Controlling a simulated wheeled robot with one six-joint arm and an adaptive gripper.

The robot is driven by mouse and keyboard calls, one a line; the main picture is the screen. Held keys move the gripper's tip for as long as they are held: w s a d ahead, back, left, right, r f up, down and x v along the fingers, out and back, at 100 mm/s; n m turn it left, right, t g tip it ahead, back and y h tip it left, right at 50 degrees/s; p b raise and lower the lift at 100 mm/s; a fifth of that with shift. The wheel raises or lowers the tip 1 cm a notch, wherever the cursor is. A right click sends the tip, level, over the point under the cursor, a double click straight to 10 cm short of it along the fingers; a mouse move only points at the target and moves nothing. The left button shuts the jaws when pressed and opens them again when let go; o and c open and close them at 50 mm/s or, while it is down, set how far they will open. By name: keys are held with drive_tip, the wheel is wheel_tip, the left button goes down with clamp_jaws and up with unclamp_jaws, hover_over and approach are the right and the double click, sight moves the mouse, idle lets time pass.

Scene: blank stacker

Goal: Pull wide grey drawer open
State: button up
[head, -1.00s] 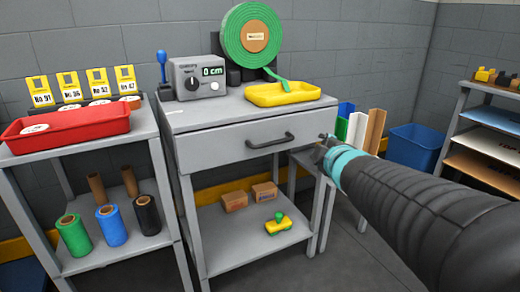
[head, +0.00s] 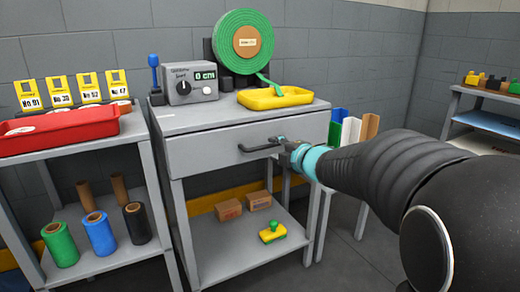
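The wide grey drawer (head: 210,152) is set under the top of the grey table, and its front looks flush with the frame. Its dark bar handle (head: 259,147) runs across the middle of the front. My gripper (head: 282,142) is at the right end of the handle, with my arm coming in from the right. The fingertips overlap the handle end in the picture. They are too small to tell whether they are open or closed on it.
On the tabletop are a grey meter box (head: 190,79), a green tape roll (head: 246,42) and a yellow tray (head: 274,97). A lower shelf (head: 222,257) holds two small boxes and a yellow-green block. A side table with a red tray (head: 60,131) stands left.

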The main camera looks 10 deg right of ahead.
sight(269, 147)
drive_tip(key=shift+x, duration=2.65)
clamp_jaws()
